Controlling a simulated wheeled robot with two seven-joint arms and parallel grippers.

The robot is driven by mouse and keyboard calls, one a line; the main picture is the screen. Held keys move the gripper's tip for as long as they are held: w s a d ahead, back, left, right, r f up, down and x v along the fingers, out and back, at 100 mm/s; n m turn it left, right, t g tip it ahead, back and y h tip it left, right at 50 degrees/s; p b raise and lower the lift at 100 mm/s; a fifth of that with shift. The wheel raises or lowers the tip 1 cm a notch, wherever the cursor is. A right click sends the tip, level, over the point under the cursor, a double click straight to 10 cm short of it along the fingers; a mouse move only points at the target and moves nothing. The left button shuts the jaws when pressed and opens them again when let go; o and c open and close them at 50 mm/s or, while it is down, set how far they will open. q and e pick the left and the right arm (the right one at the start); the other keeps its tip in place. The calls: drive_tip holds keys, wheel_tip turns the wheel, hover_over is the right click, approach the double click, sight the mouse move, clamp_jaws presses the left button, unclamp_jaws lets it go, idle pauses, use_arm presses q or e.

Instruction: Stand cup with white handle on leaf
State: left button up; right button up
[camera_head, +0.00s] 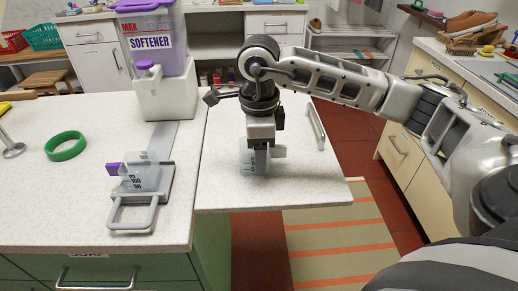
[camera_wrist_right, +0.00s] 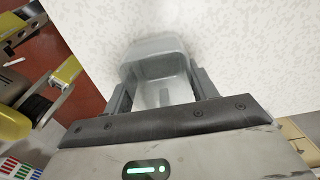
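A clear grey measuring cup (camera_head: 255,162) is between the fingers of my right gripper (camera_head: 259,147), over the leaf (camera_head: 312,188), the pale speckled panel at the right of the counter. A light tab, perhaps its handle, shows at the cup's right, but its colour is hard to tell. In the right wrist view the cup (camera_wrist_right: 162,75) fills the space between the fingers (camera_wrist_right: 163,92), which appear shut on its sides. The cup looks upright, at or just above the leaf; I cannot tell if it touches.
A similar cup with a purple handle (camera_head: 140,176) stands on a grey holder (camera_head: 133,213) to the left. A purple softener dispenser (camera_head: 155,45) stands behind it. A green ring (camera_head: 66,146) lies on the counter. The leaf is otherwise clear; striped mat (camera_head: 345,240) below.

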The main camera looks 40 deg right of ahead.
drive_tip(key=o, duration=0.3)
drive_tip(key=shift+r+p, duration=0.3)
drive_tip(key=shift+r, duration=0.35)
wheel_tip(320, 180, up, 11)
